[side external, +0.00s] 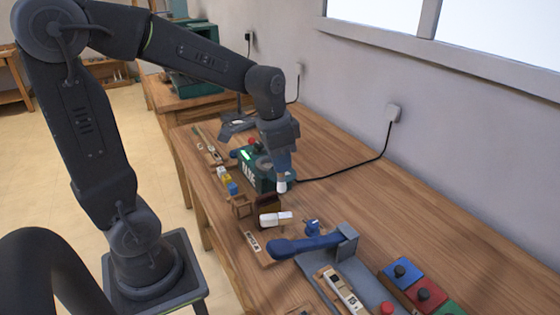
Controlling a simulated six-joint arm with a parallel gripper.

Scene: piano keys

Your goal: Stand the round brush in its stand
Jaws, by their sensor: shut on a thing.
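My gripper (281,172) points down above the bench, just in front of the dark green box. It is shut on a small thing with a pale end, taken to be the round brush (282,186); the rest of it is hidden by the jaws. A small open wooden holder (242,206) stands lower left of the gripper, beside a dark brown block (268,203). I cannot tell for sure which of these is the brush's stand. The held thing is apart from both in the picture.
The green box (257,175) stands close behind my gripper. A white piece (275,219), a blue lever-like tool (305,244) and coloured blocks (424,292) lie nearer the camera. A black cable (350,170) runs to the wall. The bench (400,215) is clear to the right.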

